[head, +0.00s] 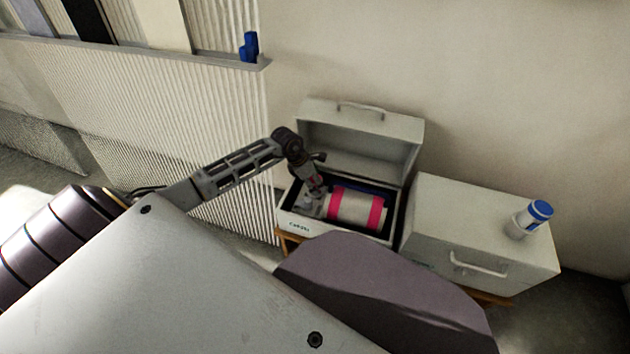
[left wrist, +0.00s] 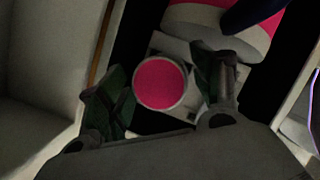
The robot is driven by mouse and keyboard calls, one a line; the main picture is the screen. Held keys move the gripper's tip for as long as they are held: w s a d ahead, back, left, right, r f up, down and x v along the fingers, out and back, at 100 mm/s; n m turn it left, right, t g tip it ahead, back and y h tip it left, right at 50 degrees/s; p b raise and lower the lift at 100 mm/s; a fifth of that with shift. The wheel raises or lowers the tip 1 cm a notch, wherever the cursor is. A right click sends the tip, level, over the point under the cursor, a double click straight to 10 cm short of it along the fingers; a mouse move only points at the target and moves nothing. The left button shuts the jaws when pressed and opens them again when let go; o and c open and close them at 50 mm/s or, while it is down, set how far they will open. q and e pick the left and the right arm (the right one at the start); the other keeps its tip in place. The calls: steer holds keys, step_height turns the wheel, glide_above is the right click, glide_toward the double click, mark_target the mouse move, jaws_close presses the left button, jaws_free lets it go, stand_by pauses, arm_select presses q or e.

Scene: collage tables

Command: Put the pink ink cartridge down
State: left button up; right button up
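The pink ink cartridge (left wrist: 160,83) shows in the left wrist view as a round pink end with a pale rim. It lies between the two fingers of my left gripper (left wrist: 163,85). The fingers are spread, with a small gap at the right finger; the left finger is very close to the cartridge. In the head view my left gripper (head: 314,192) reaches down into the left part of the open white case (head: 298,224), and the cartridge is hidden there. My right gripper is not in view.
A large white roll with pink bands (head: 355,207) lies in the case, right of my gripper. The raised lid (head: 360,138) stands behind. A closed white case (head: 480,225) with a blue-capped bottle (head: 530,219) stands to the right.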

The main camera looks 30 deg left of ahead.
arm_select(q)
steer(key=shift+r, duration=0.1)
stand_by(0.3)
steer(key=p+v, duration=0.4)
steer(key=v, duration=0.8)
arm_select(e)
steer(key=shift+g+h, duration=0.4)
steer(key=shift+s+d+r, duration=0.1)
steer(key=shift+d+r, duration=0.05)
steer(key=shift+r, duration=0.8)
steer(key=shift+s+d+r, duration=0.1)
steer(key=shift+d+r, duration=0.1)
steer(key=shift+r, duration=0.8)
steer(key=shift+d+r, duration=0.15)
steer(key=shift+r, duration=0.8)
